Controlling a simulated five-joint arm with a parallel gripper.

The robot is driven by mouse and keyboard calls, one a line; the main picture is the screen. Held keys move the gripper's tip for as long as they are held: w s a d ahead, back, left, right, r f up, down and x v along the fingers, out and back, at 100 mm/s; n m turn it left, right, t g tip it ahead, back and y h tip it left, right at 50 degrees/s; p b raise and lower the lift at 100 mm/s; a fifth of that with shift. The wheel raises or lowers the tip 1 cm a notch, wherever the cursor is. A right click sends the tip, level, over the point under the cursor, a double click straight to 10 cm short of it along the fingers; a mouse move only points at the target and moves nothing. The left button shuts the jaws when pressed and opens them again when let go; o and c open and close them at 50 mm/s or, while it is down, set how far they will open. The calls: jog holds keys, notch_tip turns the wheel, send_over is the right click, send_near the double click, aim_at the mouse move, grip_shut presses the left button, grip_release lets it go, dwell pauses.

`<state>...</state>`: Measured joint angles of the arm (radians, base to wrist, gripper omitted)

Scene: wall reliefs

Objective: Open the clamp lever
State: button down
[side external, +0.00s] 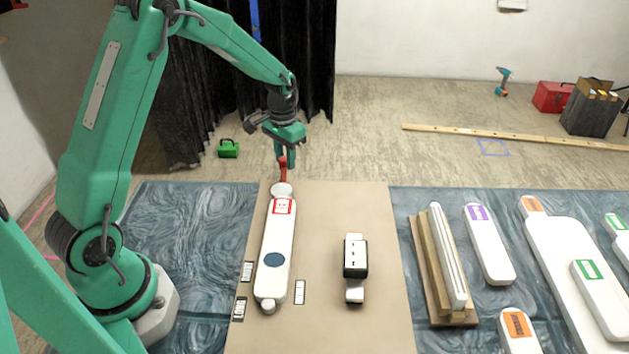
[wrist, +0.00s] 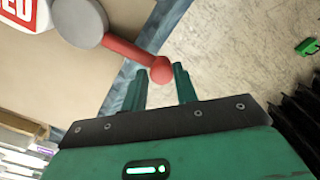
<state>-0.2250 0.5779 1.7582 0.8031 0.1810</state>
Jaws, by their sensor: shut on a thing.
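The clamp lever (side external: 283,170) is red and stands out from a grey round pivot (side external: 282,190) at the far end of a long white body (side external: 276,240). In the wrist view the lever (wrist: 128,51) runs from the pivot (wrist: 80,22) to a red ball end. My gripper (side external: 287,158) is over the far edge of the board. In the wrist view my gripper (wrist: 159,73) has its fingers on either side of the ball end, shut on the lever. The label on the white body is partly cut off in the wrist view.
A small black-and-white device (side external: 355,262) sits on the tan board (side external: 330,215) right of the white body. Further right are a wooden rack (side external: 432,285) and several white pieces on a blue marbled cover.

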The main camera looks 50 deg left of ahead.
jog(key=shift+d+m, duration=0.1)
jog(key=shift+m, duration=0.2)
dwell(0.5)
jog(key=shift+w+d+m, duration=0.45)
jog(key=shift+d+m, duration=0.1)
jog(key=shift+m, duration=0.3)
jog(key=shift+w+d+m, duration=0.4)
jog(key=shift+d+m, duration=0.1)
jog(key=shift+m, duration=0.35)
jog(key=d+m, duration=0.1)
jog(key=m, duration=0.1)
jog(key=w+d+m, duration=0.1)
jog(key=d+m, duration=0.1)
jog(key=shift+m, duration=0.3)
jog(key=d+m, duration=0.3)
jog(key=m, duration=0.1)
jog(key=shift+s+d+m, duration=0.1)
jog(key=shift+d+m, duration=0.1)
jog(key=shift+m, duration=0.1)
jog(key=d+m, duration=0.1)
jog(key=s+d+m, duration=0.1)
jog(key=m, duration=0.1)
jog(key=shift+s+d+m, duration=0.25)
jog(key=shift+d+m, duration=0.15)
jog(key=shift+m, duration=0.4)
jog(key=c, duration=1.2)
grip_release()
